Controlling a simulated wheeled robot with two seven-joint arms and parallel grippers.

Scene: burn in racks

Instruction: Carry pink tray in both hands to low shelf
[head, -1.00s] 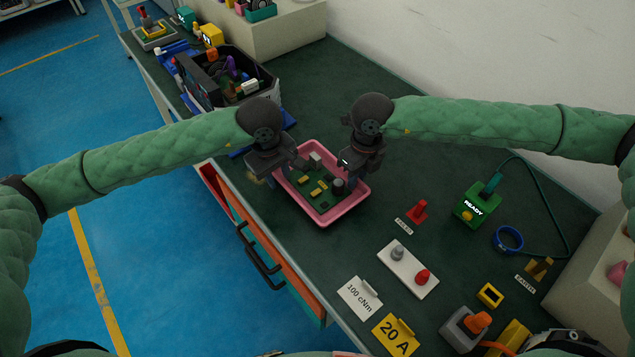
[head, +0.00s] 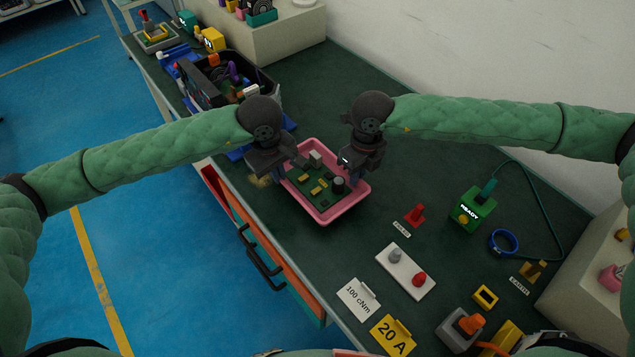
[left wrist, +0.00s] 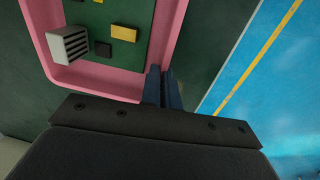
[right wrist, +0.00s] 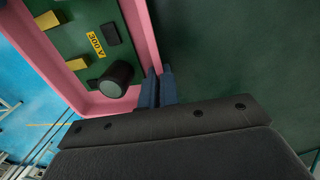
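The pink tray (head: 322,219) is over the dark green bench, near its front edge. It holds a green circuit board (head: 318,190) with yellow, black and grey parts and a dark cylinder. My left gripper (head: 275,180) is at its left end; in the left wrist view its blue fingers (left wrist: 165,88) are close together on the pink rim. My right gripper (head: 354,178) is at the opposite side, with its fingers (right wrist: 158,88) close together on the rim. I cannot tell whether the tray touches the bench. I cannot identify the low shelf for certain.
A dark bin of parts (head: 262,100) stands beyond the tray. A beige raised block (head: 262,45) is at the back. A green READY box (head: 472,210), red piece (head: 415,214), white plate (head: 406,271) and signs are at right. An orange drawer (head: 270,250) is below the bench edge.

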